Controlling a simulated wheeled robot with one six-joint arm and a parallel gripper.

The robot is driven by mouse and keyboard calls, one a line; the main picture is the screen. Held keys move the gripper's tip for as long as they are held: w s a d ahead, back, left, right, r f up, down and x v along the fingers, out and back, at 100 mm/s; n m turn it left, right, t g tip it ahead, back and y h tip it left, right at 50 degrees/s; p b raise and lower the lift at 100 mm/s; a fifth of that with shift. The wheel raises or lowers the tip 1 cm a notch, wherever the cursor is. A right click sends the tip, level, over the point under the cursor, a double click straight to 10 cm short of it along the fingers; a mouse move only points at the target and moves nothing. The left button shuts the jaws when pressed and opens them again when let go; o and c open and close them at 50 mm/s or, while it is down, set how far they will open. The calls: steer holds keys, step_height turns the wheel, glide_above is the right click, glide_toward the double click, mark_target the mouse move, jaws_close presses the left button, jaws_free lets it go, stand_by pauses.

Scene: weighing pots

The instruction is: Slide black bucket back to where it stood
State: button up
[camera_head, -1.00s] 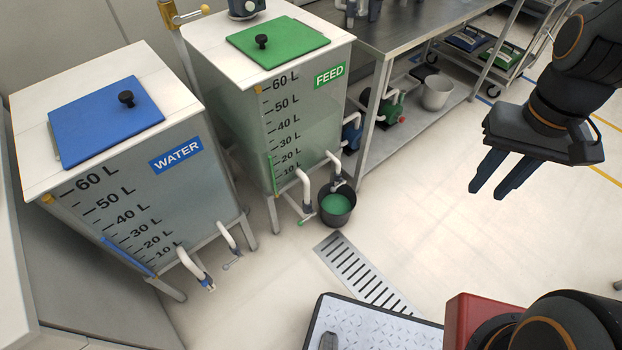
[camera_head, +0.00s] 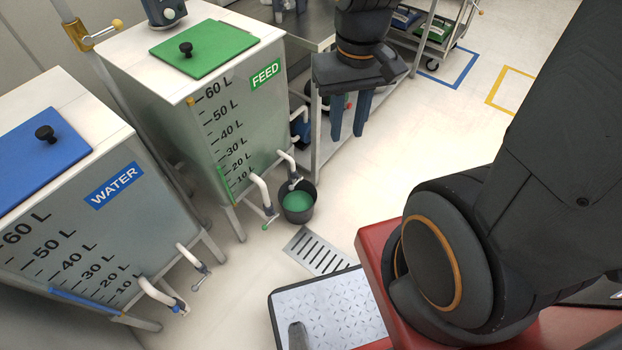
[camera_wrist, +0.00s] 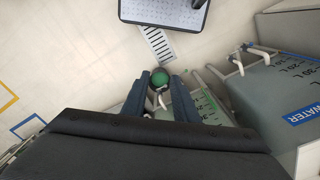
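The black bucket (camera_head: 301,217) stands on the floor in front of the FEED tank (camera_head: 225,130), with green liquid in it. A white outlet pipe (camera_head: 287,163) of that tank ends at the bucket's rim. My gripper (camera_head: 348,137) points downward, open and empty, up and to the right of the bucket in the head view. In the wrist view the bucket (camera_wrist: 160,88) shows beyond and between the two fingers (camera_wrist: 161,76), apart from them. I cannot tell the height of the fingers above the floor.
A floor drain grate (camera_head: 318,252) lies in front of the bucket. The WATER tank (camera_head: 100,215) stands at the left. A steel bench (camera_head: 318,150) stands behind my gripper, with a cart (camera_head: 430,40) farther back. The floor to the right of the bucket is clear.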

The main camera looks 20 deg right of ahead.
steer(key=w+f+n+b, duration=0.1)
steer(key=w+f+b, duration=0.9)
steer(key=f, duration=0.5)
steer(key=w+f+n+b, duration=0.2)
steer(key=w+f+b, duration=0.75)
steer(key=f, duration=0.55)
steer(key=n+y+b, duration=0.1)
steer(key=n+b, duration=0.2)
steer(key=b, duration=1.5)
glide_toward(311, 194)
steer(key=w, duration=0.1)
steer(key=shift+w+r+g, duration=0.1)
steer(key=shift+r+g, duration=0.2)
steer(key=shift+r, duration=0.15)
steer(key=f+b, duration=0.2)
steer(key=f, duration=0.2)
steer(key=f+b, duration=0.2)
steer(key=f, duration=0.2)
steer(key=a+f+b, duration=0.1)
steer(key=f+b, duration=0.1)
steer(key=f, duration=0.2)
steer(key=shift+s, duration=0.3)
jaws_close()
